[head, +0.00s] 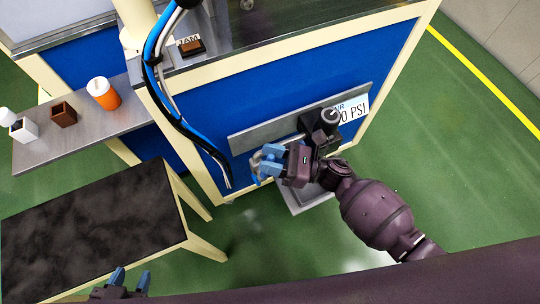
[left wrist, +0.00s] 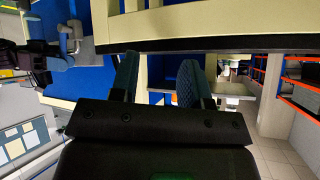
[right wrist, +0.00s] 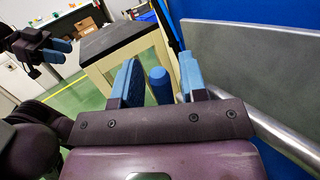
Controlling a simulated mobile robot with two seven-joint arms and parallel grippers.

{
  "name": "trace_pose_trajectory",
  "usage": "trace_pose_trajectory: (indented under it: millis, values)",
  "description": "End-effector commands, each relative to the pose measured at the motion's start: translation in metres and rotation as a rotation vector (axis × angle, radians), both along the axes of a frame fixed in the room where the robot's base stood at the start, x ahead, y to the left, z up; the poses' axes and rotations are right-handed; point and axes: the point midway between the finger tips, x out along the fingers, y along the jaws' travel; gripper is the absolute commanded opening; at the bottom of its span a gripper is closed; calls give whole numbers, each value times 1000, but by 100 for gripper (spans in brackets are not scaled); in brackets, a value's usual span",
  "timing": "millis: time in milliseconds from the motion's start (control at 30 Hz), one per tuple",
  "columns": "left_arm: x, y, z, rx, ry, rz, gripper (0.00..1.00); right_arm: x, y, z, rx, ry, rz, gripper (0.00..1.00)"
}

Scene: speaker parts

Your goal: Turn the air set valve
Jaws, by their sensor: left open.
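The air set is on the blue cabinet's side, with a black knob (head: 322,118) beside an "AIR ... PSI" label (head: 350,108). A rounded blue handle end (right wrist: 160,86), seemingly the valve's, shows between the fingers of my right gripper (right wrist: 160,80). Those fingers are apart, with gaps beside the handle; contact farther in cannot be seen. In the head view my right gripper (head: 270,163) is left of the knob and hides most of the valve. My left gripper (head: 130,279) is open and empty at the lower left, and shows in the left wrist view (left wrist: 160,82).
A grey plate (head: 262,132) and a silver pipe (right wrist: 285,140) lie close to my right gripper. Blue and black hoses (head: 160,95) hang down the cabinet's left side. A black-topped table (head: 95,225) stands at left. The green floor at right is clear.

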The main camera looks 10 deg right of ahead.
Motion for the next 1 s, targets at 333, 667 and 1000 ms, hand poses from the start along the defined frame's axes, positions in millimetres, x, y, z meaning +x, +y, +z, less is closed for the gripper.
trace_pose_trajectory:
  millis: [333,667,1000]
  values:
    - [-6,2,-1,2,13,4,43,0,0,2,0,-1,0,44]
    - [0,3,10,-20,-2,26,43,2,0,54,-1,-13,0,44]
    - [-8,8,13,-55,21,70,43,1,0,122,-1,-12,0,44]
